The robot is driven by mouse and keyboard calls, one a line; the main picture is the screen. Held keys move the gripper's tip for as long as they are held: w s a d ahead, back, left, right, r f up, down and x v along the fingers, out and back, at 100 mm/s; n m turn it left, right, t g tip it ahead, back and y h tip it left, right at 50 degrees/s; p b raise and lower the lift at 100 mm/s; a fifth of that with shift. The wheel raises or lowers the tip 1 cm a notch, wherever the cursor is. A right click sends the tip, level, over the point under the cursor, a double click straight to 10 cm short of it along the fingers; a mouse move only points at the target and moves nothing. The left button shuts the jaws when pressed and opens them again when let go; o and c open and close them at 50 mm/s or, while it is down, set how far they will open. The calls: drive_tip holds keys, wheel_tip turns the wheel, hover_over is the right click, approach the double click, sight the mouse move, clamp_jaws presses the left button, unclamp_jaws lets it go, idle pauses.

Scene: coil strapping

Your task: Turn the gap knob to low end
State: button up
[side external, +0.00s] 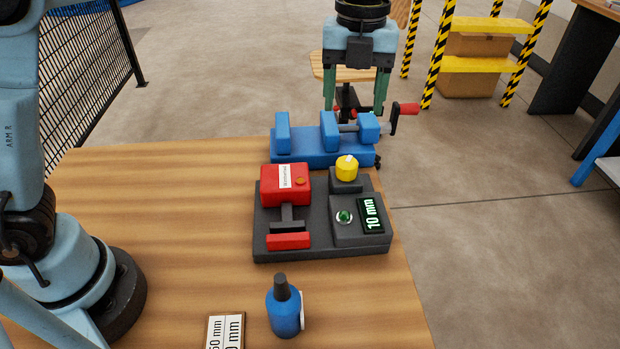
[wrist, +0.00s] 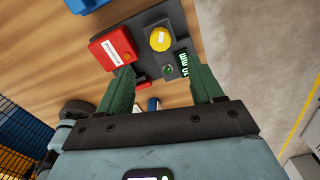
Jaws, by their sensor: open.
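The yellow gap knob (side external: 346,168) sits on a small dark block at the back right of the dark strapping machine (side external: 320,232), with a white mark on its top. It also shows in the wrist view (wrist: 160,39). The display (side external: 371,215) in front of the knob reads 10 mm. A green button (side external: 344,216) sits beside the display. My gripper (side external: 356,108) is open and empty, with its green fingers wide apart, above and behind the blue vise. In the wrist view its fingers (wrist: 166,84) point toward the machine and the knob lies beyond them, apart from both.
A blue vise (side external: 318,157) with a red-handled crank (side external: 405,109) stands behind the machine. The machine carries a red box (side external: 285,186) and a red bar (side external: 289,241). A blue bottle (side external: 285,310) and a label card (side external: 226,331) are in front.

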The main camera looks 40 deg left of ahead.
sight(347, 160)
wheel_tip(347, 160, down, 12)
drive_tip(key=shift+r, duration=0.1)
idle(0.5)
drive_tip(key=shift+c, duration=0.2)
drive_tip(key=c, duration=1)
